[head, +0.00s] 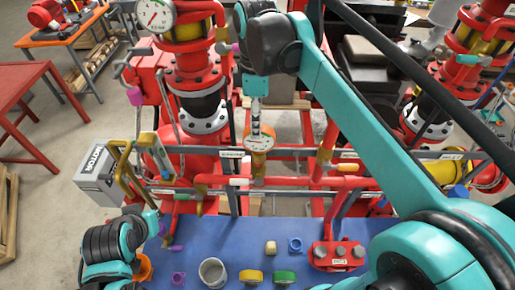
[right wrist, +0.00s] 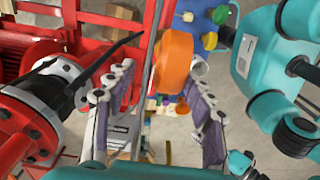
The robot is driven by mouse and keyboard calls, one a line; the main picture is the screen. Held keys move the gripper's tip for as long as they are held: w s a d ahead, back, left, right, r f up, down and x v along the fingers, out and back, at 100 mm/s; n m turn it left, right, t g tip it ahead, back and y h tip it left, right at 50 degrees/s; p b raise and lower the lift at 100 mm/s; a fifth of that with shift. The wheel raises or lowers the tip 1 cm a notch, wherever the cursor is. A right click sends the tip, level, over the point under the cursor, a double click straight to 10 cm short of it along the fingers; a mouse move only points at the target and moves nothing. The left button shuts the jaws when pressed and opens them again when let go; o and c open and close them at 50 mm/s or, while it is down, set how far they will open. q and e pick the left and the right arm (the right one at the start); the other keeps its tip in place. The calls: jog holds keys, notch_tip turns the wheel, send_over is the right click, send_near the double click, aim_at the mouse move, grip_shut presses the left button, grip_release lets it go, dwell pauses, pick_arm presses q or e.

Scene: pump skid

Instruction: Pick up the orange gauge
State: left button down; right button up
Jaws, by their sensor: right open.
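The orange gauge (head: 261,143) is a round orange body with a pale face, mounted upright among the red pipes at the middle of the head view. In the right wrist view its orange body (right wrist: 175,60) shows edge-on, between and just beyond the fingertips, nearer the right finger. My right gripper (right wrist: 159,77) is open, its two purple-padded fingers apart with nothing held. In the head view it hangs down from above, close over the gauge, and its fingers are hard to make out. My left gripper (head: 136,158) is open and empty by the grey motor box, away from the gauge.
Red rails and pipes (head: 340,183) surround the gauge. A large flanged pipe (right wrist: 35,110) is left of the right gripper. A blue mat (head: 225,235) in front holds a grey cup (head: 212,271), small coloured parts and a red valve block (head: 336,256).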

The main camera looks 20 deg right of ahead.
aim_at(259, 142)
jog(key=f, duration=0.2)
jog(key=s+f, duration=0.1)
jog(key=f, duration=0.2)
jog(key=shift+s+d+f, duration=0.15)
jog(key=shift+f, duration=0.5)
jog(key=shift+s, duration=0.1)
jog(key=shift+c, duration=0.5)
grip_shut()
